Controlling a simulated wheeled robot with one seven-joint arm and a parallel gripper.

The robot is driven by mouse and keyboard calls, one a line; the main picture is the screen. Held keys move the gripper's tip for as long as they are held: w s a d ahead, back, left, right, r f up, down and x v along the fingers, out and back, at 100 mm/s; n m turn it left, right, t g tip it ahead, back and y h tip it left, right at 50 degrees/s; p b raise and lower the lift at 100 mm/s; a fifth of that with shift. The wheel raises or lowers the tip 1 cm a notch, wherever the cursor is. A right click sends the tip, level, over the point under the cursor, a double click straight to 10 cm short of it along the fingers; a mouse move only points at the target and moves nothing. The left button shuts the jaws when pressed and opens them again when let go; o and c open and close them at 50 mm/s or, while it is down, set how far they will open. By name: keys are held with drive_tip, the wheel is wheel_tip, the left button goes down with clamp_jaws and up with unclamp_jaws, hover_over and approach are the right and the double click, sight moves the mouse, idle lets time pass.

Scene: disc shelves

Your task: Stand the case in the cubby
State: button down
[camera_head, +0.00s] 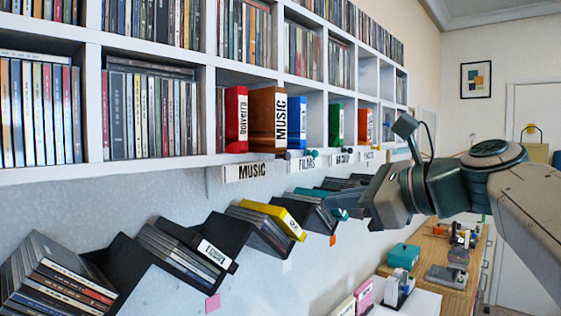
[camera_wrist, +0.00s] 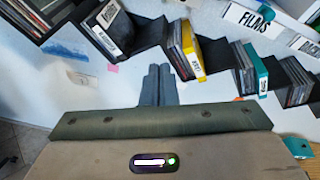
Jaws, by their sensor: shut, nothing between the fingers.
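The white shelf (camera_head: 150,170) has a row of cubbies along the left wall. Many cubbies hold upright disc cases; one holds a red case (camera_head: 236,120) and a brown case marked MUSIC (camera_head: 267,118). A blue case (camera_head: 297,122), a green case (camera_head: 336,124) and an orange case (camera_head: 365,124) stand in cubbies farther along. Which case the task means I cannot tell. My gripper (camera_head: 368,200) is below and right of these cubbies, out from the wall. In the wrist view its fingers (camera_wrist: 159,72) are together, with nothing between them.
Black slanted racks (camera_head: 125,262) below the shelf hold leaning cases, one of them yellow (camera_head: 276,218), also in the wrist view (camera_wrist: 190,50). A wooden desk (camera_head: 435,255) with a teal box (camera_head: 404,256) stands lower right.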

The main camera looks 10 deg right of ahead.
wheel_tip(320, 180, up, 9)
drive_tip(key=s+d+m+t+y, duration=0.2)
drive_tip(key=d+m, duration=0.1)
drive_tip(key=m, duration=0.1)
drive_tip(key=p, duration=0.2)
approach(281, 138)
drive_tip(key=x, duration=0.6)
drive_tip(key=shift+w+a, duration=0.3)
drive_tip(key=p+x, duration=0.2)
drive_tip(key=x, duration=0.3)
drive_tip(key=shift+w+a, duration=0.1)
drive_tip(key=shift+w, duration=0.1)
drive_tip(key=shift+s, duration=0.2)
